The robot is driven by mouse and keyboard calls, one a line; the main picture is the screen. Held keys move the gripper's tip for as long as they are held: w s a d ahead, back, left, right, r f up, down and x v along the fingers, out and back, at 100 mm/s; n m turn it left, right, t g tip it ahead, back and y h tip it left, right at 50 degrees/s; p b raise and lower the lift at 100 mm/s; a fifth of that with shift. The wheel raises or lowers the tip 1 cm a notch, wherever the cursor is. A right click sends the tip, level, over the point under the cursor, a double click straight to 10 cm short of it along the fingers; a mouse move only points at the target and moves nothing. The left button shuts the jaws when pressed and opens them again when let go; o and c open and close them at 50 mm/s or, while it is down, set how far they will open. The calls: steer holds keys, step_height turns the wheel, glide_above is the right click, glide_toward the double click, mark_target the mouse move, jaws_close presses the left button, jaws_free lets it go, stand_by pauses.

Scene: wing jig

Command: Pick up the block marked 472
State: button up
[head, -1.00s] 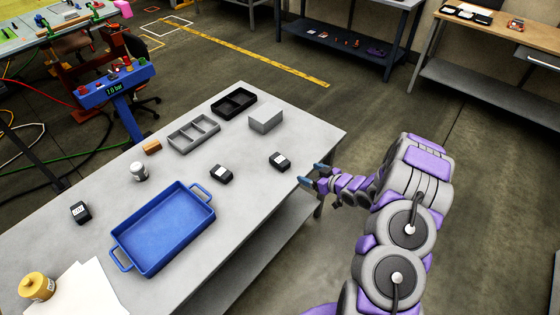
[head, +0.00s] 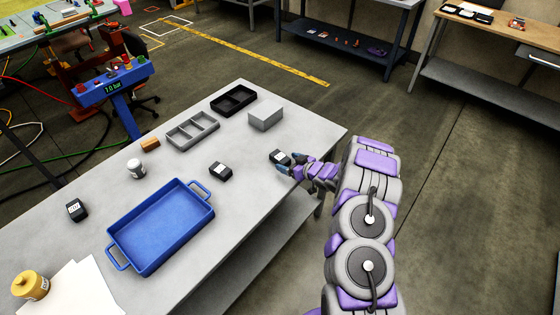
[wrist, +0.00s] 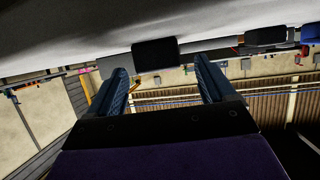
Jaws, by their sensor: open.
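The numbers are too small to read, so I cannot tell which is 472. My gripper (head: 285,168) is open at the table's right edge, its fingertips close to the right block. In the wrist view, which looks upside down, a dark block (wrist: 155,53) shows ahead of and between the fingers of my gripper (wrist: 160,75), apparently not gripped.
A blue tray (head: 162,228) lies on the table. Bare tabletop surrounds the middle block.

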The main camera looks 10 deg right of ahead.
mark_target(286, 161)
steer(key=b+x, duration=0.1)
steer(key=x, duration=0.3)
steer(key=shift+w+f+b, duration=0.15)
steer(key=shift+w+b, duration=0.05)
steer(key=shift+b, duration=0.15)
steer(key=shift+w+a, duration=0.2)
steer(key=shift+w, duration=0.05)
steer(key=c, duration=1.5)
